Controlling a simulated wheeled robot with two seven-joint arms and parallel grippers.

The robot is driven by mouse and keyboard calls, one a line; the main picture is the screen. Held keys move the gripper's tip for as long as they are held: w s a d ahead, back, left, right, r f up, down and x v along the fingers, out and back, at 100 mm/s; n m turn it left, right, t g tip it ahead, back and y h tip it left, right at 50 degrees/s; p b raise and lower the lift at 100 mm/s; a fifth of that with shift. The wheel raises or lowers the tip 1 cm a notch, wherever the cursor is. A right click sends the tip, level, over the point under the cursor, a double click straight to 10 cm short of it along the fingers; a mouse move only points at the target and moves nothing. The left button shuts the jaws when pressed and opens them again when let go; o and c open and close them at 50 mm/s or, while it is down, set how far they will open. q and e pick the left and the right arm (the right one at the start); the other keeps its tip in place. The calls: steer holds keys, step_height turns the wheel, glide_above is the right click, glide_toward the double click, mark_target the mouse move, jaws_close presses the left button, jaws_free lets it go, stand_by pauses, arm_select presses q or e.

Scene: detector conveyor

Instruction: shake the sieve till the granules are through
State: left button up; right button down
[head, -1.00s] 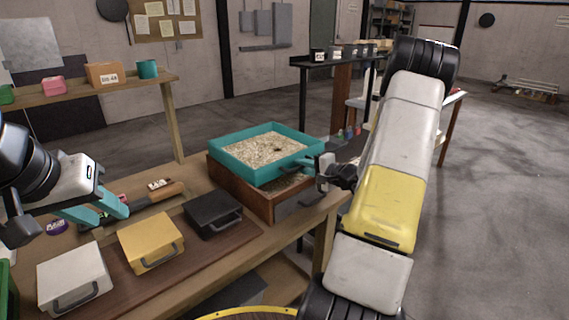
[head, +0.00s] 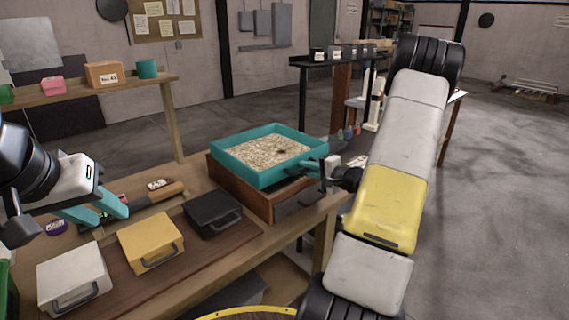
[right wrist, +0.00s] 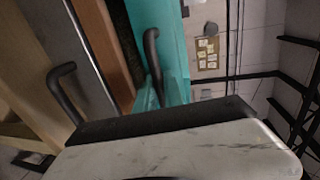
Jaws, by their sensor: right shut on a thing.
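The teal sieve (head: 237,173) is a square tray full of pale granules (head: 268,151), with a small dark spot among them. It rests on or just above a brown wooden box (head: 238,190); I cannot tell if they touch. My right gripper (head: 316,170) is shut on the sieve's handle at its right side. The right wrist view shows the sieve's teal wall (right wrist: 174,40) and a dark curved handle (right wrist: 152,60); the fingertips are mostly hidden there. My left gripper (head: 104,212), with teal fingers, is open and empty above the bench at the left.
White (head: 75,281), yellow (head: 150,243) and black (head: 212,214) handled boxes stand on a brown board along the bench front. A wooden-handled tool (head: 158,193) lies behind them.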

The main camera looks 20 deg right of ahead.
steer(key=v, duration=0.3)
steer(key=shift+s+d+f, duration=0.15)
steer(key=shift+s+f, duration=0.2)
steer(key=c, duration=1.5)
jaws_free()
steer(key=v, duration=0.7)
steer(key=shift+s+d+r, duration=0.1)
steer(key=shift+s, duration=0.25)
steer(key=shift+o, duration=0.2)
